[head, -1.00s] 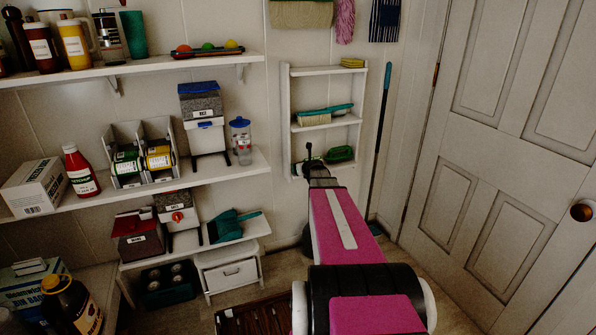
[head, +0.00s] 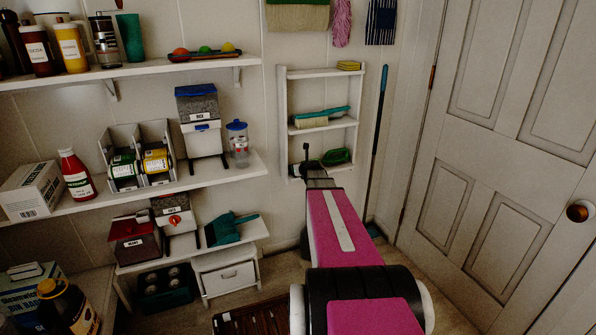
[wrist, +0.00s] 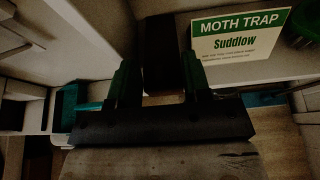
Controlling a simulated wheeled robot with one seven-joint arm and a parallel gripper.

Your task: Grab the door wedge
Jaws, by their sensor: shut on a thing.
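My gripper (wrist: 158,82) shows in the wrist view with its two dark green fingers on either side of a dark brown block, which I take to be the door wedge (wrist: 163,66). The fingers are shut on it. Its near end and lower part are hidden by the fingers and the gripper body. In the head view my gripper (head: 306,153) is at the lowest level of the small white wall shelf, and the wedge cannot be made out there.
A "MOTH TRAP" card (wrist: 240,33) stands close to the right of the fingers. A green object (head: 337,156) lies on the same level of the wall shelf (head: 283,120). A brush (head: 311,120) lies above. A pole (head: 379,130) and a door (head: 480,150) are to the right.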

